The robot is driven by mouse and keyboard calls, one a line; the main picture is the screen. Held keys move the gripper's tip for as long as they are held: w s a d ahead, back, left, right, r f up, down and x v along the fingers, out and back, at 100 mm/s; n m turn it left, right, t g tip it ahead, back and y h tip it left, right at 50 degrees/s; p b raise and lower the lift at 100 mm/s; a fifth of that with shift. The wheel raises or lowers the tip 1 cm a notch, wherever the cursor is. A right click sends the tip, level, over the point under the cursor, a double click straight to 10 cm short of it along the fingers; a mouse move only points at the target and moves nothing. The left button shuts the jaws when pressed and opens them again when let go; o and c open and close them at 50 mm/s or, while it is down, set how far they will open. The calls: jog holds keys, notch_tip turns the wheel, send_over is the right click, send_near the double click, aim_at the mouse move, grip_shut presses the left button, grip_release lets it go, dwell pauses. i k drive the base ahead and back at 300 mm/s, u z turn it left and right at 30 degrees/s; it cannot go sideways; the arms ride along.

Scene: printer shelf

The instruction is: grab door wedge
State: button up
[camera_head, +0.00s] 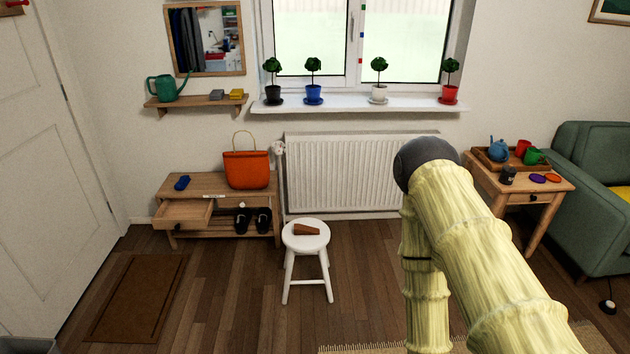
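A brown door wedge (306,229) lies on the round seat of a white stool (293,240) in the middle of the floor. Nothing covers the wedge. My arm, pale yellow with a dark grey joint, rises at the right of the view, to the right of the stool and apart from it. My gripper is not visible, so I cannot see its fingers or what they hold.
A low wooden bench (209,187) with an open drawer (183,214), an orange bag (247,170) and black shoes stands left of the stool. A radiator (340,172) is behind it. A side table (520,190) and green armchair (590,200) are at right. Floor around the stool is clear.

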aim_at(299, 230)
jog(key=z, duration=0.05)
jog(key=i, duration=2.15)
jog(key=u, duration=0.5)
